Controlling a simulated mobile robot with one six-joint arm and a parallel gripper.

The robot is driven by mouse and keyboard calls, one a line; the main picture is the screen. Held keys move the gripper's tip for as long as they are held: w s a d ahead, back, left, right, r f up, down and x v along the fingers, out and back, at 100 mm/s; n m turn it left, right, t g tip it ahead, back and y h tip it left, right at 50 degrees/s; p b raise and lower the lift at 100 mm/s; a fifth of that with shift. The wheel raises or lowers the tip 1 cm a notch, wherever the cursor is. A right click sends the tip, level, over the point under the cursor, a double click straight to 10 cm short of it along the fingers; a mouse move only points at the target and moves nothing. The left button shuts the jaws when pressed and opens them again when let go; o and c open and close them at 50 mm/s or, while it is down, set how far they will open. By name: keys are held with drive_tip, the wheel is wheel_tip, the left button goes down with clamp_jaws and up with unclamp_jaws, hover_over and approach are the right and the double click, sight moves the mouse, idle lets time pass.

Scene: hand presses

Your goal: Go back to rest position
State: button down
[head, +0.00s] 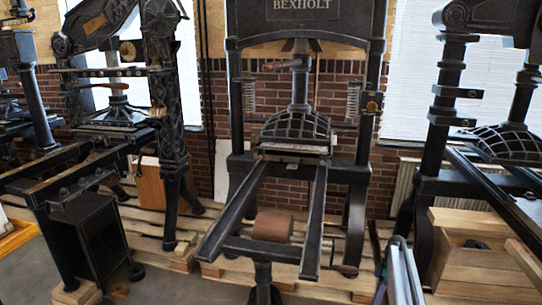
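The task names no object apart from my own arm. I cannot make out my gripper or its fingertips in the head view. Pale grey and black bars stand at the lower edge, right of the middle; I cannot tell whether they belong to my arm. No held object shows.
A black hand press (300,128) marked BEXHOLT stands in the middle, its rails reaching toward me. Another ornate press (168,100) stands left, another (436,150) right. Wooden pallets (150,243) lie beneath. A wooden crate (480,268) sits lower right. Grey floor is bare at lower left.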

drive_tip(key=s+a+f+g+h, duration=0.1)
drive_tip(key=s+a+f+g, duration=0.1)
drive_tip(key=s+a+f, duration=0.65)
drive_tip(key=s+a+f+g, duration=0.1)
drive_tip(key=s+a+f, duration=0.5)
drive_tip(key=s+a, duration=0.45)
drive_tip(key=s+a+f+m+t+h, duration=0.1)
drive_tip(key=s+a+m, duration=0.1)
drive_tip(key=s+m, duration=0.5)
drive_tip(key=s+a+f+m+t+h, duration=0.2)
drive_tip(key=s+m, duration=0.5)
drive_tip(key=s, duration=1.1)
drive_tip(key=shift+s+a+m, duration=0.15)
drive_tip(key=shift+a+m, duration=0.15)
drive_tip(key=shift+m, duration=0.1)
